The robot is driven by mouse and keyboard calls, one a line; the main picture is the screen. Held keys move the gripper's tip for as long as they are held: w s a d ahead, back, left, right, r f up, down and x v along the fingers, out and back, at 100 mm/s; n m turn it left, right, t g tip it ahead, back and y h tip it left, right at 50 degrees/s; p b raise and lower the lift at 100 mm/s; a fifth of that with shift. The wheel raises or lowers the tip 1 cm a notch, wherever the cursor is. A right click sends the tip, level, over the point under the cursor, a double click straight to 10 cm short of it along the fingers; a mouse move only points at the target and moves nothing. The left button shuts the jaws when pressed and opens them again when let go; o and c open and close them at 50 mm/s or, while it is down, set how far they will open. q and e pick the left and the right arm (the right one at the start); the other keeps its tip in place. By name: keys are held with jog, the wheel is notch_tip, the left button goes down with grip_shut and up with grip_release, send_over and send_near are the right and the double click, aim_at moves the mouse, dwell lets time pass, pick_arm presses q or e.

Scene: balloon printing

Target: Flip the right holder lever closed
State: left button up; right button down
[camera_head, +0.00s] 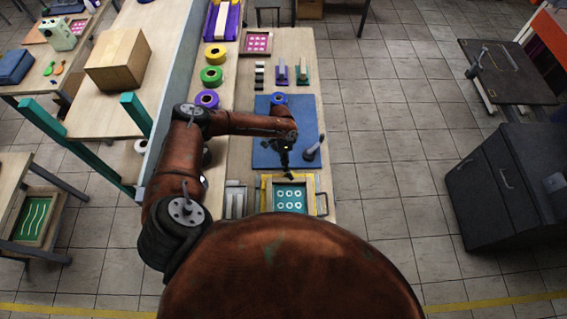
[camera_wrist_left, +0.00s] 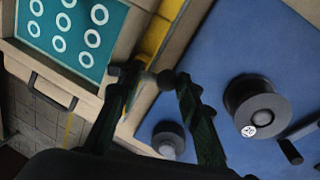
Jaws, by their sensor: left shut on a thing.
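My left gripper (camera_head: 288,166) is low over the near end of the blue plate (camera_head: 265,156), beside the yellow-edged printing frame. A grey lever (camera_head: 316,145) on a dark base stands tilted at the right edge of the blue plate, apart from the gripper. In the wrist view, two dark round fittings, a larger one (camera_wrist_left: 255,108) and a smaller one (camera_wrist_left: 170,142), sit on the blue plate. My right gripper is not seen.
The frame with a teal sheet of white rings (camera_head: 290,197) lies at the table's near end. Coloured rolls (camera_head: 211,75) line the table's left part. Tiled floor (camera_head: 385,130) to the right is clear up to a dark cabinet (camera_head: 500,185).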

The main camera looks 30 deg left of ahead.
pick_arm(q)
jog(key=m, duration=0.1)
jog(key=m+b, duration=0.1)
jog(key=d+m, duration=0.1)
jog(key=shift+w+f+y+b, duration=0.2)
jog(key=shift+w+y+b, duration=0.1)
jog(key=shift+w+d+m, duration=0.1)
jog(key=shift+d+m, duration=0.1)
jog(key=shift+m, duration=0.7)
jog(key=shift+g, duration=0.3)
jog(key=o, duration=1.2)
jog(key=shift+w+r, duration=0.1)
jog(key=shift+r, duration=0.2)
jog(key=v, duration=1.1)
jog(key=shift+r, duration=0.3)
